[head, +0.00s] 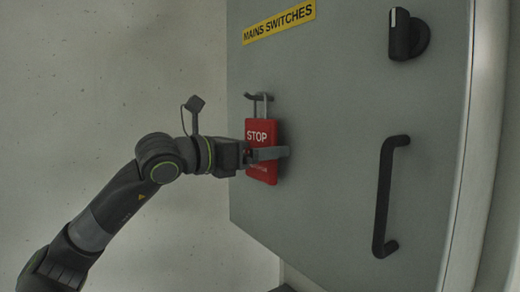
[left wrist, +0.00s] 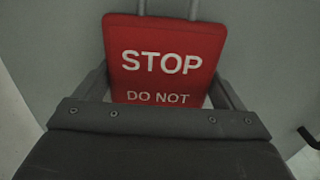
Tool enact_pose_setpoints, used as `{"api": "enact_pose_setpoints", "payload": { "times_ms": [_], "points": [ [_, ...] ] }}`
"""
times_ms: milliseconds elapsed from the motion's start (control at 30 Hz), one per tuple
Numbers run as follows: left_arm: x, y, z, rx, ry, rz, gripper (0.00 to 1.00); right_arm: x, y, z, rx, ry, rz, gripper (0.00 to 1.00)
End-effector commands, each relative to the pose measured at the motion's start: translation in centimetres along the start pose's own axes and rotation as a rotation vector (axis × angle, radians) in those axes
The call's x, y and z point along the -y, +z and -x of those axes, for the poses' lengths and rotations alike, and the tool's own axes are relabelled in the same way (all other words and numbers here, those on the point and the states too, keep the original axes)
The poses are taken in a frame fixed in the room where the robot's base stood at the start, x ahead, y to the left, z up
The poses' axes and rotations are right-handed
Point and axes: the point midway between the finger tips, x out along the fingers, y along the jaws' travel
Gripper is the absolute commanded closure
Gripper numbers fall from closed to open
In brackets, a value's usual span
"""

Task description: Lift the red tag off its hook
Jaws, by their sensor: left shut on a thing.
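The red tag (head: 262,132) with white STOP lettering hangs upright against the grey cabinet door. Its light loop reaches up to a dark hook (head: 257,96), and the loop still appears to be over the hook. My left gripper (head: 268,154) is shut on the tag, with a finger across its lower half. In the left wrist view the tag (left wrist: 165,58) fills the space between the two fingers, its lower edge hidden by the gripper body. Two strands of the loop rise out of the top of that view.
The cabinet door (head: 330,130) bears a yellow MAINS SWITCHES label (head: 279,22) above the hook, a black rotary switch (head: 407,34) at upper right and a black bar handle (head: 386,197) at right. Bare wall is at left.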

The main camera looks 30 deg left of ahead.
Motion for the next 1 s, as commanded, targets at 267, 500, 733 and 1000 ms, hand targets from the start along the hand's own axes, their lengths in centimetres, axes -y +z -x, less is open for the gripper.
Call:
{"api": "enact_pose_setpoints", "payload": {
  "times_ms": [267,500,733,1000],
  "points": [
    [0.0,0.2,0.0,0.001,0.0,0.0,0.33,0.0,0.0,-0.1,0.0,0.0,0.0,0.64],
    [0.1,1.6,0.0,0.005,-0.001,0.001,0.33,0.0,0.1,-0.4,0.001,0.0,0.0,0.64],
    [-0.2,1.2,2.1,0.0,0.004,-0.005,0.33,0.2,0.3,-2.1,0.001,0.0,0.0,0.64],
    [-0.2,1.0,4.7,-0.002,0.005,-0.005,0.33,0.4,0.5,-4.4,0.001,0.0,0.0,0.64]
  ]
}}
